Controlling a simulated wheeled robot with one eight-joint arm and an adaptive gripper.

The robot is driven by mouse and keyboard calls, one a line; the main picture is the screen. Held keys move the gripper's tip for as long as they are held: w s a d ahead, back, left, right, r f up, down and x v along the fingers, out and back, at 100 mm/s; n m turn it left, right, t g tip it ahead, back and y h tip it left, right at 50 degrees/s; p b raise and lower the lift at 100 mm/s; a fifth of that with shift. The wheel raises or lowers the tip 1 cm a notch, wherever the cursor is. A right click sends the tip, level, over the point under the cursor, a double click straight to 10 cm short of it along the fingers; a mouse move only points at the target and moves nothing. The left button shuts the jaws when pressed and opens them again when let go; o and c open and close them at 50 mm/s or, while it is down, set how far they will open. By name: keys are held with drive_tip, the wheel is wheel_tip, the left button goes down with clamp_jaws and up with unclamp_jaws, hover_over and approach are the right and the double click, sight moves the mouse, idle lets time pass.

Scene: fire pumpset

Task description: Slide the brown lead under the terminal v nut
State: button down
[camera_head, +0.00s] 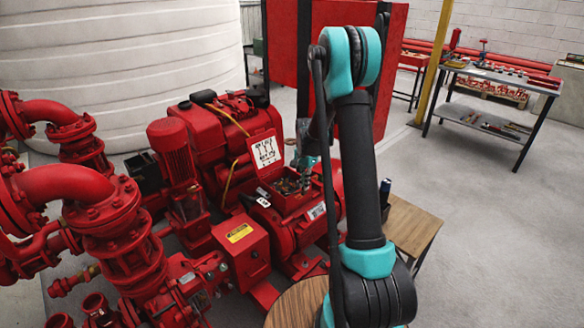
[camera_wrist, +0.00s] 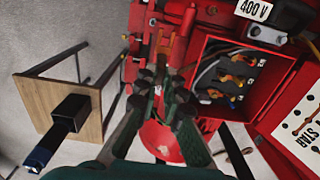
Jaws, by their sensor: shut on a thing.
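The open red terminal box (camera_head: 285,203) of the motor is near the middle of the head view. It also shows in the wrist view (camera_wrist: 197,60), with grey cable and several orange-brown terminal parts (camera_wrist: 238,80) inside. My gripper (camera_head: 305,162) is just above the box in the head view. In the wrist view, its dark green fingers (camera_wrist: 162,85) are closed together, left of the box opening. I cannot tell which nut is the V nut.
A wiring diagram card (camera_head: 266,150) stands behind the box. A small wooden table (camera_head: 412,232) with a dark upright object (camera_head: 385,192) is to the right. Red pump pipes (camera_head: 85,190) crowd the left. Grey floor at right is mostly clear, before a workbench (camera_head: 490,105).

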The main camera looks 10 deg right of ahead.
drive_tip(key=w+a+r+m, duration=0.2)
drive_tip(key=w+m, duration=0.7)
drive_tip(key=m, duration=0.8)
drive_tip(key=shift+w+a+m, duration=0.25)
drive_tip(key=shift+w+m, duration=0.05)
drive_tip(key=shift+m, duration=0.1)
drive_tip(key=shift+f, duration=0.15)
drive_tip(key=shift+f, duration=5.15)
drive_tip(key=shift+f, duration=0.15)
drive_tip(key=shift+w+a, duration=0.75)
drive_tip(key=shift+w, duration=0.25)
drive_tip(key=c, duration=1.3)
unclamp_jaws()
drive_tip(key=shift+o, duration=0.2)
wheel_tip(320, 180, up, 9)
